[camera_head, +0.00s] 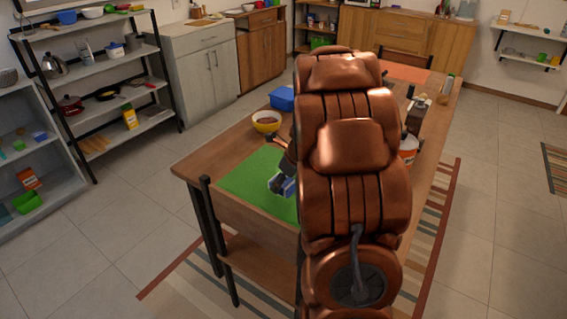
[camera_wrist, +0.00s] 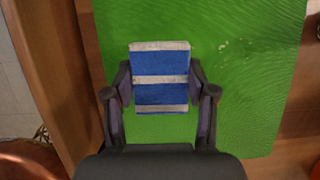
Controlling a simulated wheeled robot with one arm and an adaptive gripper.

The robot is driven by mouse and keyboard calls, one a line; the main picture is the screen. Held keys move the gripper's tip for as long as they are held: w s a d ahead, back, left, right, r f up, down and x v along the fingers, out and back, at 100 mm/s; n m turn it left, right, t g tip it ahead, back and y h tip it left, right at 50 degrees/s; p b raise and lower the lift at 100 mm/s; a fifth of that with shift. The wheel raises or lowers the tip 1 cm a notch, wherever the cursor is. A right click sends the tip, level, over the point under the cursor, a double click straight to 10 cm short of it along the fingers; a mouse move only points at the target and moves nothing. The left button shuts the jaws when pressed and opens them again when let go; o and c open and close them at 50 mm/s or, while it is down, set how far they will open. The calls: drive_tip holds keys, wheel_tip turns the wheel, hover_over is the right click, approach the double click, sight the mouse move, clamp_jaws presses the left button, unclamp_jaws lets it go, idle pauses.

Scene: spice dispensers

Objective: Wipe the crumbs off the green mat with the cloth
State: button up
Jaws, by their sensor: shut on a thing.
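The green mat (camera_head: 247,178) lies on the wooden table and fills most of the wrist view (camera_wrist: 245,110). The cloth (camera_wrist: 160,68), with blue and whitish stripes, is between the fingers of my gripper (camera_wrist: 160,93), which is shut on it over the mat. I cannot tell whether the cloth touches the mat. A few small pale crumbs (camera_wrist: 222,46) lie on the mat to the upper right of the cloth in the wrist view. In the head view my gripper (camera_head: 280,186) shows at the left of my copper arm, which hides the right part of the mat.
A yellow bowl (camera_head: 266,122) and a blue container (camera_head: 283,98) stand on the table (camera_head: 217,146) behind the mat. Several items, including an orange-and-white container (camera_head: 408,150), stand to the right of my arm. Shelves (camera_head: 97,68) stand at the left.

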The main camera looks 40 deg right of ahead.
drive_tip(key=shift+r+p, duration=1.95)
drive_tip(key=shift+r, duration=0.3)
